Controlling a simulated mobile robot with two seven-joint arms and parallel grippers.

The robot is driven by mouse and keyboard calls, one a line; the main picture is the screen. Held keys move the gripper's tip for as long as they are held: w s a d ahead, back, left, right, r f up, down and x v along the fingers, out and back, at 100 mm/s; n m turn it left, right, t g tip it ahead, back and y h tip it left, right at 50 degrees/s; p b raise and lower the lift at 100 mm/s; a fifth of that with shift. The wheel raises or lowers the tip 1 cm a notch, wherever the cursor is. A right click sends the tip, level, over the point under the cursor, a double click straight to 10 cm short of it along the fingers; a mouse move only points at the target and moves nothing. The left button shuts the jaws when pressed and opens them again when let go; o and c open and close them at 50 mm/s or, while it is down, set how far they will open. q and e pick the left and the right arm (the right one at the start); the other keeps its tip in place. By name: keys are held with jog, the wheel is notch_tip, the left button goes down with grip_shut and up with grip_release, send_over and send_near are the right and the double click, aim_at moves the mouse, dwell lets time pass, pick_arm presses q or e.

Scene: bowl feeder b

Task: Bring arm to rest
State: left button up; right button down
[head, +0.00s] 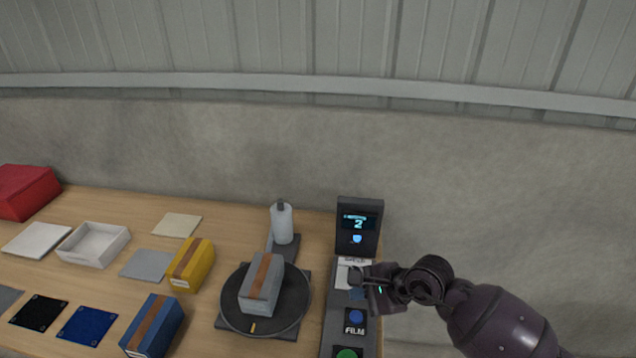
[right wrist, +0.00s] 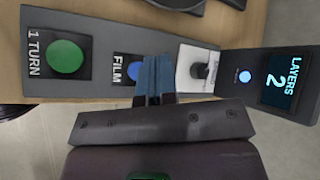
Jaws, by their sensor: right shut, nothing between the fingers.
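My right arm comes in from the right in the head view, and its gripper (head: 362,283) hovers over the control panel (head: 338,312). In the right wrist view the shut, empty fingers (right wrist: 155,80) are in front of the panel, between the blue FILM button and a black knob (right wrist: 199,71) on a white plate. The display (right wrist: 282,82) reads LAYERS 2. The green 1 TURN button (right wrist: 65,59) is at the left of that view. Whether the fingers touch the panel cannot be told. My left gripper is not in view.
Left of the panel, a grey box with a brown stripe (head: 262,284) stands on a black turntable (head: 234,312). A white bottle (head: 282,224) stands behind it. Yellow (head: 192,264) and blue (head: 153,325) boxes and a white tray (head: 93,243) are farther left. Right of the table is free.

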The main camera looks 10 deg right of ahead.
jog(key=shift+w+r+m, duration=0.1)
jog(key=shift+r+m, duration=0.05)
jog(key=shift+m, duration=0.15)
jog(key=w+r+m+t+y, duration=0.3)
jog(key=r+m+t+y, duration=0.6)
jog(key=m, duration=1.5)
jog(key=s+d+f+m+t+h, duration=0.15)
jog(key=d+m+t+h, duration=0.4)
jog(key=m+h, duration=0.95)
jog(key=s+d+f+m+g+h, duration=0.1)
jog(key=s+d+f+m+g, duration=0.3)
jog(key=s+f+m, duration=0.3)
jog(key=s+d+f+m+g, duration=0.3)
jog(key=s+f+m, duration=0.5)
jog(key=s+f, duration=0.3)
jog(key=shift+s+d+f+g+h, duration=0.25)
jog(key=shift+s+d+g+h, duration=0.15)
jog(key=shift+g, duration=0.05)
